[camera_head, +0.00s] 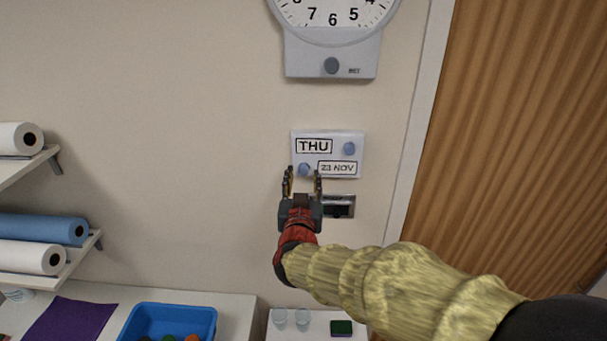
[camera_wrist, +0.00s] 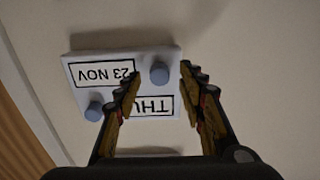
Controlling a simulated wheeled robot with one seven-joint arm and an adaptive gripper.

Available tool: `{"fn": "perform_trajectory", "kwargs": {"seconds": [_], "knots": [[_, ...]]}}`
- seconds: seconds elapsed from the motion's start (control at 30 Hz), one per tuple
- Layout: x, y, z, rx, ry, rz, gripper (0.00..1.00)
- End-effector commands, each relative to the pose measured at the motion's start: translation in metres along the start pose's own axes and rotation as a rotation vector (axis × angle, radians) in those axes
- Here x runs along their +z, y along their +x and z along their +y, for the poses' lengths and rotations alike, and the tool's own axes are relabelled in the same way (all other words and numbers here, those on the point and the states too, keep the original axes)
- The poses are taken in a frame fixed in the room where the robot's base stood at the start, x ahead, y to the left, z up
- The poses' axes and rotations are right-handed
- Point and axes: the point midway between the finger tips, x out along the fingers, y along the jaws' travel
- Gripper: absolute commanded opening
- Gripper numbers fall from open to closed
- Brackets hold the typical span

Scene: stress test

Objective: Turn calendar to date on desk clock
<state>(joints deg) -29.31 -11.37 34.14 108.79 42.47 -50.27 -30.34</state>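A white calendar panel (camera_head: 327,137) is fixed to the wall, with THU in its upper window (camera_head: 314,146) and 23 NOV in its lower window (camera_head: 337,168). A blue knob (camera_head: 349,148) sits right of THU, and another blue knob (camera_head: 304,168) sits left of 23 NOV. My gripper (camera_head: 303,176) is open, its fingertips on either side of the lower-left knob in the head view. In the wrist view the panel (camera_wrist: 121,57) is upside down. The date knob (camera_wrist: 158,73) shows between the open fingers; I cannot tell whether they touch it.
A round wall clock (camera_head: 331,18) with a grey knob (camera_head: 331,65) hangs above the panel. A dark-fronted fixture (camera_head: 339,206) is just below it. A wooden door (camera_head: 510,130) is at right. Shelves with rolls (camera_head: 40,228) and a blue tray (camera_head: 170,308) are at left.

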Motion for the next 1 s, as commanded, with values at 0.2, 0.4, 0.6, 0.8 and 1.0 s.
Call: {"fn": "perform_trajectory", "kwargs": {"seconds": [0.2,0.4,0.6,0.8,1.0], "knots": [[0.0000,0.0147,0.0003,0.000,-0.001,0.000,0.40],[0.0002,0.0154,0.0000,-0.001,0.000,0.000,0.40],[0.0002,0.0152,0.0001,-0.001,0.000,0.000,0.31],[0.0002,0.0151,0.0001,-0.001,0.000,0.000,0.20],[0.0002,0.0151,0.0000,-0.001,0.000,0.000,0.09]]}}
